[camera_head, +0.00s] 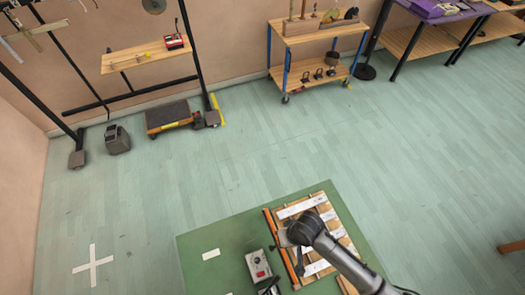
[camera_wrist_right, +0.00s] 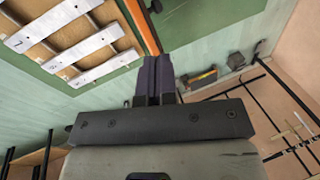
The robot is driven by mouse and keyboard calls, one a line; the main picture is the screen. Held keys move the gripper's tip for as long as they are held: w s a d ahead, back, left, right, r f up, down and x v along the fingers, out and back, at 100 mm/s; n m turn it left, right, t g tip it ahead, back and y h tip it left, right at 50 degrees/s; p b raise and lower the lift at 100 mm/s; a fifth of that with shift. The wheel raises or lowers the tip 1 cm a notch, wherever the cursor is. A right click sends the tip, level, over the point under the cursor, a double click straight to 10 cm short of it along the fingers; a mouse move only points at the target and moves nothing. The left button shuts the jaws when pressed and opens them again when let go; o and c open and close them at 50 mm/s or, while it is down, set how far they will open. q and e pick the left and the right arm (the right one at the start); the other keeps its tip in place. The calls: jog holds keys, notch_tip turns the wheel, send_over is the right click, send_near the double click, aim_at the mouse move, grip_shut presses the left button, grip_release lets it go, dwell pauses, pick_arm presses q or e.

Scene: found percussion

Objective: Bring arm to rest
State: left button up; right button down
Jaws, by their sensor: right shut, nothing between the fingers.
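My right arm comes in from the lower right of the head view and hangs over the wooden bar instrument (camera_head: 333,213), which has pale metal bars. My right gripper is mostly hidden behind the wrist there. In the right wrist view its two dark fingers (camera_wrist_right: 158,75) are pressed together with nothing between them. That view also shows the instrument (camera_wrist_right: 65,35) at upper left, with its orange side rail (camera_wrist_right: 141,26) beyond the fingertips. The fingers look apart from it, but the exact gap cannot be told. My left gripper does not show.
The instrument rests on a green table (camera_head: 225,240). A trolley (camera_head: 318,70), a rack with a wooden shelf (camera_head: 145,55) and a low dark-topped platform (camera_head: 168,115) stand along the wall. The floor between is clear.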

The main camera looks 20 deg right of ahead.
jog(key=w+d+r+n+t+h+p, duration=0.1)
jog(key=d+r+n+t, duration=0.15)
jog(key=r, duration=0.45)
jog(key=w+d+r+n+t+h, duration=0.1)
jog(key=d+r+n+t, duration=0.15)
jog(key=r, duration=0.55)
pick_arm(q)
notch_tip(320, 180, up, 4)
jog(key=p, duration=0.3)
pick_arm(e)
jog(key=s+d+m+g, duration=0.2)
jog(key=s, duration=1.2)
jog(key=shift+s+d+f+h, duration=0.25)
jog(key=shift+s+d+h, duration=0.15)
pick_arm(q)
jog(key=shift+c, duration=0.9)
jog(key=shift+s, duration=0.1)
